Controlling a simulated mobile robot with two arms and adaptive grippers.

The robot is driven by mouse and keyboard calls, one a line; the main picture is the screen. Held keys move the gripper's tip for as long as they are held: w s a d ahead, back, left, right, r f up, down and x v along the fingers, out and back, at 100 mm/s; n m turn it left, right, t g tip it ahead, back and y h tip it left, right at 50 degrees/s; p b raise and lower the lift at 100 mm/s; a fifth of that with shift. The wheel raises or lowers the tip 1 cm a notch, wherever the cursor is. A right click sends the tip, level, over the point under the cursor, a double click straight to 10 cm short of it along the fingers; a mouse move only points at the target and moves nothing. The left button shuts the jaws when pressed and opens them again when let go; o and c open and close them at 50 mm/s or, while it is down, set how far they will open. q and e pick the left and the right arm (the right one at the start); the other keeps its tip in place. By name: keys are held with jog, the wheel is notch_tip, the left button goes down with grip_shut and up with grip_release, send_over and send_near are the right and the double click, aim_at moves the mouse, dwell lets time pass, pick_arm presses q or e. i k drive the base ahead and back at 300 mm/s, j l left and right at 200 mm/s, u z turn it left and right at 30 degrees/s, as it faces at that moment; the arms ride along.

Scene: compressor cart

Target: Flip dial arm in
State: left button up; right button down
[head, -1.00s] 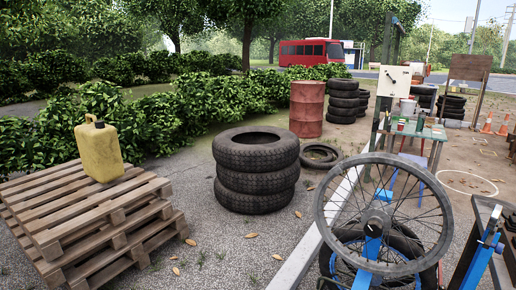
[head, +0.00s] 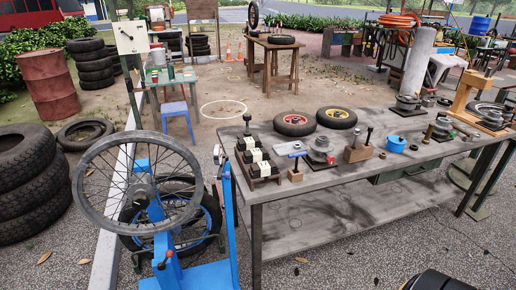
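A spoked wheel (head: 85,212) with a grey rim is mounted on a blue stand (head: 206,276) at the lower left of the head view. A blue post (head: 157,228) rises in front of the wheel's hub. An upright blue bar (head: 229,200) stands at the stand's right side, with small grey parts (head: 218,162) near its top. These may be the dial arm, but they are too small to tell its position. A red-tipped lever (head: 168,256) sticks up low on the stand. Neither of my grippers is in view.
A grey workbench (head: 330,185) with tools, small wheels and blocks stands right of the stand. Stacked tyres (head: 35,190) stand to its left. A blue stool (head: 178,115) and green table (head: 160,85) are behind. Gravel in front is mostly clear.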

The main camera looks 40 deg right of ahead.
aim_at(218, 150)
jog(key=l+z, duration=0.55)
jog(key=z, duration=0.15)
